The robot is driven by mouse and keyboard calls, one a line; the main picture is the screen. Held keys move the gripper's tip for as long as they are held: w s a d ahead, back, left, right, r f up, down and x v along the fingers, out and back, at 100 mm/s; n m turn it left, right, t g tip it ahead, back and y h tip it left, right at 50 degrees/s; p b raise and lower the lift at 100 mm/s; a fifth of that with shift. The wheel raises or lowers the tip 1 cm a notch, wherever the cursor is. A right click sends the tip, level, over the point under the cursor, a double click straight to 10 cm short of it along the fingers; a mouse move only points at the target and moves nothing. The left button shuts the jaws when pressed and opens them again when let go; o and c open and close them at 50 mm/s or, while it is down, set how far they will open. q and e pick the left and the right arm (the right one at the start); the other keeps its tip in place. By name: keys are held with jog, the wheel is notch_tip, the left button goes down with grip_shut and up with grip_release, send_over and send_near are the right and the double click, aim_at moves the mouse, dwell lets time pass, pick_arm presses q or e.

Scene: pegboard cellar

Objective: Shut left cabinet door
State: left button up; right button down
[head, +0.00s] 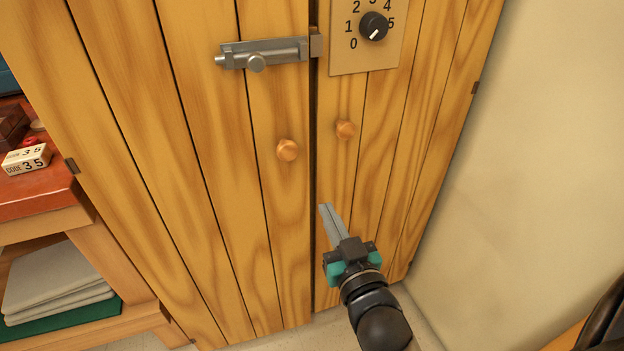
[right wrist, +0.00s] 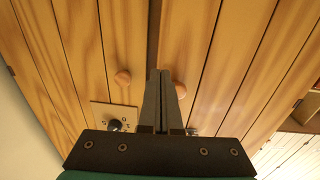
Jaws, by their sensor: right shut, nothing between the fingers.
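The wooden cabinet's left door (head: 225,190) looks closed or nearly so, roughly level with the right door (head: 390,120); a narrow dark gap runs between them. The left door carries a round wooden knob (head: 287,150) and a grey metal bolt (head: 265,53). The bolt's catch (head: 316,42) is at the gap; I cannot tell whether the bolt is in it. My right gripper (head: 326,208) is shut and empty, in front of the doors near the gap, below the knobs. Its closed fingers (right wrist: 160,78) also show in the right wrist view. My left gripper is not in view.
The right door has a knob (head: 345,129) and a numbered plate with a black dial (head: 374,27). A bench (head: 40,199) with a small "CODE 35" block (head: 26,160) stands at left. A plain wall (head: 540,150) closes off the right.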

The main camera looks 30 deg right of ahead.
jog(key=b, duration=0.2)
send_near(307, 169)
jog(key=w, duration=0.3)
jog(key=w+d, duration=0.1)
jog(key=shift+w, duration=0.4)
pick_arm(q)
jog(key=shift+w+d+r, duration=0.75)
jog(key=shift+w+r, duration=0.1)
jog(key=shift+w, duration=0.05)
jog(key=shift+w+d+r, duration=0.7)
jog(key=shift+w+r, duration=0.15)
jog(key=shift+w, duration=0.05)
pick_arm(e)
jog(key=shift+w+d, duration=0.1)
jog(key=shift+w, duration=0.9)
